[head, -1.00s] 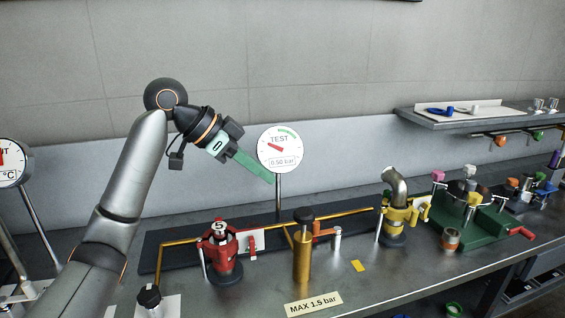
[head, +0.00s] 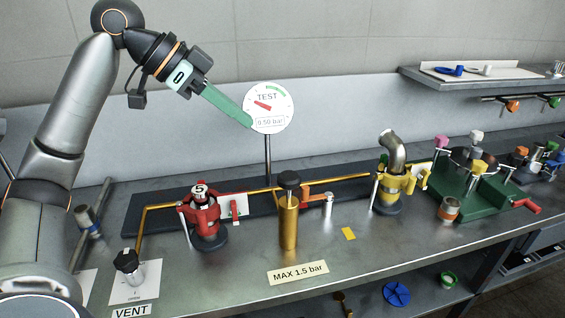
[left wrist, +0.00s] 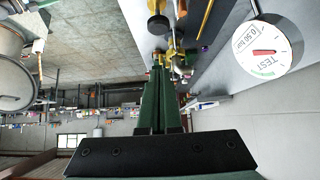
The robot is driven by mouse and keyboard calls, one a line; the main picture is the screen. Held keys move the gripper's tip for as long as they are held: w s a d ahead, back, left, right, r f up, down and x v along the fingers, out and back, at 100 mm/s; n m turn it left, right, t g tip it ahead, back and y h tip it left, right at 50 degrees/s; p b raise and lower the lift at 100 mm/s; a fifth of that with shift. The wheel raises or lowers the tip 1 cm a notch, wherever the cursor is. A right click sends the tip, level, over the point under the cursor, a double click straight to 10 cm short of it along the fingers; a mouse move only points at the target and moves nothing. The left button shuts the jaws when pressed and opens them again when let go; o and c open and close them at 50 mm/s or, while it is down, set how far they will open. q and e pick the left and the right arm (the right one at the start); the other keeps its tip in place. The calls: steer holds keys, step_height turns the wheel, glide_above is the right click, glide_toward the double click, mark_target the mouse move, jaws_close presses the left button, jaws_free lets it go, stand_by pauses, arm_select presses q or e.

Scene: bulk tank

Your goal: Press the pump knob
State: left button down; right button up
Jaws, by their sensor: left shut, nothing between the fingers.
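The pump is an upright brass cylinder (head: 288,222) with a black knob (head: 289,180) on top, on the bench in the middle of the head view. A dark round knob (left wrist: 158,23) above a brass part shows near the top of the left wrist view. My left gripper (head: 249,124), with long green fingers, is shut and empty. It appears above the pump knob and a little to its left, clearly apart from it. Its tips overlap the lower left edge of the gauge in the picture; I cannot tell whether they touch. My right gripper is out of view.
The round TEST gauge (head: 268,106) reads 0.50 bar on its post behind the pump. A red clamp fitting (head: 204,220) stands left, a yellow valve with a bent pipe (head: 391,185) right. A "MAX 1.5 bar" label (head: 298,272) lies in front.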

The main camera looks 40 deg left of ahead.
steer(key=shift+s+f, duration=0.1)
arm_select(q)
glide_above(295, 175)
steer(key=s+a, duration=0.2)
steer(key=f, duration=0.7)
steer(key=shift+s, duration=0.2)
step_height(295, 175, down, 3)
steer(key=shift+w+r+b, duration=0.1)
steer(key=shift+r+b, duration=0.05)
steer(key=shift+b, duration=0.6)
steer(key=shift+f, duration=0.7)
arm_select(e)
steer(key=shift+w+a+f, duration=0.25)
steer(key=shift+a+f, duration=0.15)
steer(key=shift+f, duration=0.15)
